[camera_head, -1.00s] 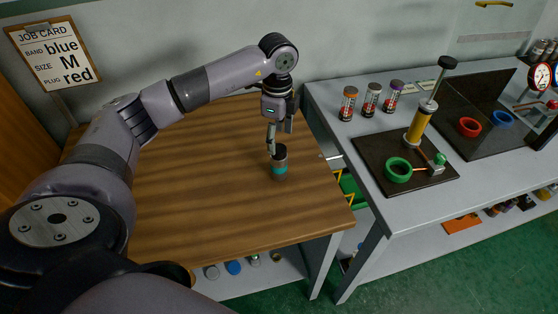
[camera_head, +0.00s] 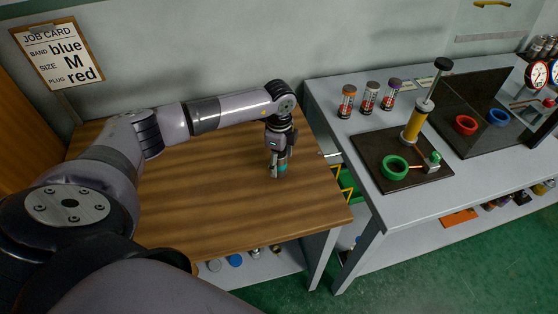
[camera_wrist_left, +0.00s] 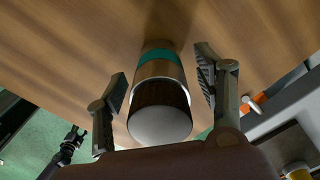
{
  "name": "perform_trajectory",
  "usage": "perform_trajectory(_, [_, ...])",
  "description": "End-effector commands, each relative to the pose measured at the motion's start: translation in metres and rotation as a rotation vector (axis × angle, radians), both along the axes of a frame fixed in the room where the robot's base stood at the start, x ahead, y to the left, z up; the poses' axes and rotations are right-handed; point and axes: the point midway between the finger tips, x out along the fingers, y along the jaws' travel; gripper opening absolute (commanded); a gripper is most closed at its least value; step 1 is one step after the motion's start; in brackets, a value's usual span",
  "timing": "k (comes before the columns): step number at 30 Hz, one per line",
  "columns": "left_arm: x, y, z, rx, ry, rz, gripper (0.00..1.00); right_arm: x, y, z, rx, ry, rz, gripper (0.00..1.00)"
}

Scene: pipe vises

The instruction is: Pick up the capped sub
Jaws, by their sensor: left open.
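The capped sub is a short dark cylinder with a teal band (camera_head: 283,168), standing on the wooden table near its right edge. In the left wrist view the capped sub (camera_wrist_left: 160,100) shows a pale round end, a dark section and the teal band. My left gripper (camera_head: 277,170) is down at the sub in the head view and hides much of it. In the left wrist view the left gripper (camera_wrist_left: 163,85) is open, with one finger on each side of the sub and a gap on both sides. My right gripper is not in view.
The wooden table (camera_head: 200,200) is otherwise clear. A grey bench (camera_head: 400,210) to the right holds a dark mat with a green ring (camera_head: 395,167) and a yellow pump (camera_head: 411,128). A job card (camera_head: 58,52) reads band blue, size M, plug red.

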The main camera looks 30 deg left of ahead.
Motion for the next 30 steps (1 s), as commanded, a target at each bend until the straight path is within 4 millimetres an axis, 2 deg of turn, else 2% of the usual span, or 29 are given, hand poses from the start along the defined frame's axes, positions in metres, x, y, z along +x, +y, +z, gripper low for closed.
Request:
perform_trajectory(2, [0.0001,0.0,0.0003,0.0,0.0,0.0,0.6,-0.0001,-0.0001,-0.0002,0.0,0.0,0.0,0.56])
perform_trajectory(27, [0.0003,0.0003,0.001,0.0,-0.001,0.0,0.04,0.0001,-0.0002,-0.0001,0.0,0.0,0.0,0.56])
perform_trajectory(30, [0.0004,0.0003,0.0011,0.0,-0.001,0.0,0.0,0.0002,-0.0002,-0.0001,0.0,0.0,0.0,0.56])
